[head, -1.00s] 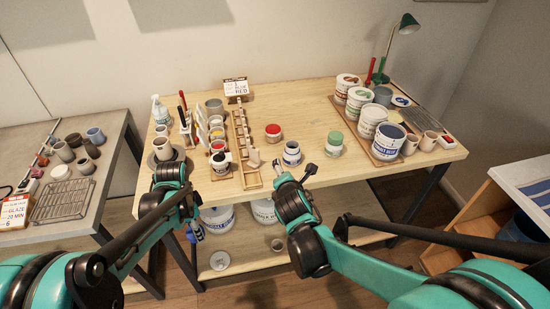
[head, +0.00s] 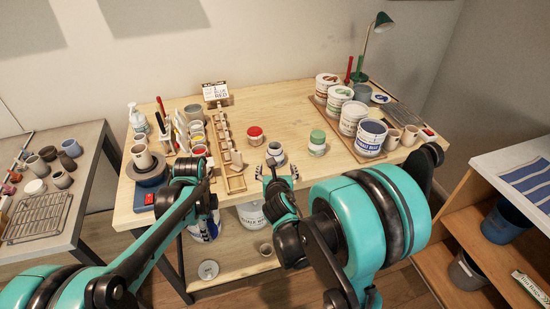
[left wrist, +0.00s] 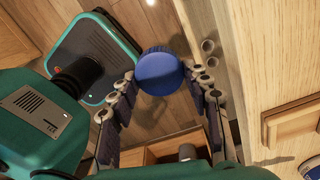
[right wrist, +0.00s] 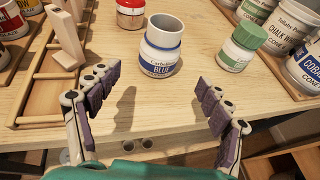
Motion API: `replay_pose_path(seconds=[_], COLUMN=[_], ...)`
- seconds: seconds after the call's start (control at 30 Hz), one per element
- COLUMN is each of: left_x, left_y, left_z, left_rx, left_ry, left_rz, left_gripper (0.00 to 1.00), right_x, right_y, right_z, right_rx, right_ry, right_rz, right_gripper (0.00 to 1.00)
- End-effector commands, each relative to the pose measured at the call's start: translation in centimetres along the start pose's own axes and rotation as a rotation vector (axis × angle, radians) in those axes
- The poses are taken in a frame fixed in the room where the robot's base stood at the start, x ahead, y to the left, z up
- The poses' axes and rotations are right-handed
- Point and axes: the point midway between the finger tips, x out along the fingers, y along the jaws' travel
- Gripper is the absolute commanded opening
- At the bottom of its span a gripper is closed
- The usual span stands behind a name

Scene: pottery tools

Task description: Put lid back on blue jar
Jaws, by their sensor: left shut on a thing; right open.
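The blue jar (head: 275,152) stands upright and open near the table's front edge, its white body bearing a blue label; it shows in the right wrist view (right wrist: 161,52). My left gripper (head: 190,167) is shut on the round blue lid (left wrist: 160,72), left of the jar, by the front edge. I cannot make out the lid in the head view. My right gripper (head: 277,173) is open and empty, just in front of the jar. Its fingers (right wrist: 150,103) are spread on either side of the jar's line, short of touching it.
A red-lidded jar (head: 255,136) and a green-lidded jar (head: 317,143) flank the blue jar. A wooden rack (head: 228,155) stands left of it. Large glaze tubs (head: 369,138) stand at the right. Bare tabletop lies between the jars and the tubs.

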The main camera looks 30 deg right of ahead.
Motion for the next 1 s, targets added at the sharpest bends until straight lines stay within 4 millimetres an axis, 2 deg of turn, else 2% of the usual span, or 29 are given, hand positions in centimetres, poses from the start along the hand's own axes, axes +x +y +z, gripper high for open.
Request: replay_pose_path(seconds=[0.03,0.2,0.33,0.73,1.0], left_x=[0.7,1.5,1.6,1.9,3.7], left_y=[0.0,0.0,0.0,0.0,0.0], left_z=[0.0,0.0,0.0,0.0,0.0], left_rx=[0.000,-0.001,-0.001,-0.001,-0.001], left_ry=[0.000,0.000,0.000,0.000,0.000], left_rz=[0.000,0.000,0.000,0.000,0.000], left_gripper=[0.36,0.36,0.36,0.36,0.36], right_x=[1.2,3.7,4.5,5.0,8.8], right_y=[-0.1,0.0,0.0,0.0,0.2], right_z=[-0.3,-0.2,-0.1,0.0,0.3], right_rx=[0.001,0.002,0.001,0.001,0.001], right_ry=[0.000,0.001,0.001,0.001,0.000], right_rz=[-0.002,-0.001,-0.001,-0.001,-0.001], right_gripper=[0.79,0.79,0.79,0.79,0.79])
